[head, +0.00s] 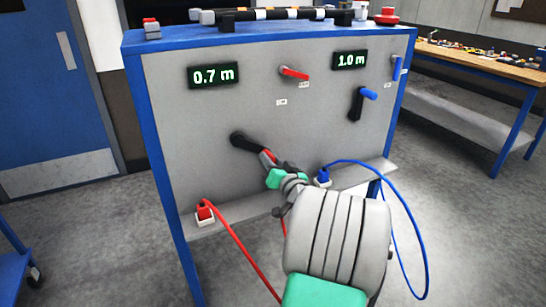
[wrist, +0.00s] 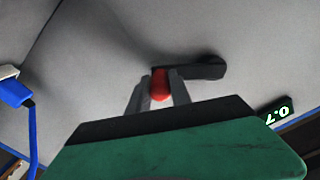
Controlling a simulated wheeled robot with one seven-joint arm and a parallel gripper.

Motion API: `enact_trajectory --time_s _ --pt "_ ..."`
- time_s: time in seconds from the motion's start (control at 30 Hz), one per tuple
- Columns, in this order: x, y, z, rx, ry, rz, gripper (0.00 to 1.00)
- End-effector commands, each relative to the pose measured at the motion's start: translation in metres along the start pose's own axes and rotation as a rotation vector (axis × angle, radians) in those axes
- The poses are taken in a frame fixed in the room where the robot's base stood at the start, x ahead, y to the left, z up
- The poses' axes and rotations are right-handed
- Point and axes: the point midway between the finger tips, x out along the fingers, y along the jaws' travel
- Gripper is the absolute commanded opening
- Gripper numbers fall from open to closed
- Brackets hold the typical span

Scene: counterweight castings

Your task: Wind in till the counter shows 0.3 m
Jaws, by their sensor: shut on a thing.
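A grey upright panel (head: 190,125) in a blue frame carries two lit counters. The left counter (head: 213,76) reads 0.7 m and the right counter (head: 350,61) reads 1.0 m. Below the left counter is a dark crank (head: 244,141) with a red knob (head: 267,155); its arm points right and slightly down. My gripper (head: 273,162) is shut on the red knob. In the wrist view my gripper (wrist: 159,92) has a finger on each side of the red knob (wrist: 160,80), and the dark crank arm (wrist: 205,68) runs to the right. My gripper hides part of the knob.
A red lever (head: 294,73) and a blue-handled crank (head: 361,103) sit right of the left counter. A red cable (head: 240,245) and a blue cable (head: 420,240) hang from the panel's lower ledge (head: 240,211). A workbench (head: 480,62) stands at the right.

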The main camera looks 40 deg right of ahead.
Motion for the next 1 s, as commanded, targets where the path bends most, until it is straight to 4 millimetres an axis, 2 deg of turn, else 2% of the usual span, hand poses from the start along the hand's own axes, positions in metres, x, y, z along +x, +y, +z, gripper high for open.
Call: enact_trajectory --time_s 0.47,1.0 --pt "0.000 -0.017 0.039 0.451 -0.006 0.002 0.00" --pt "-0.001 -0.056 0.067 0.964 -0.010 0.004 0.00"
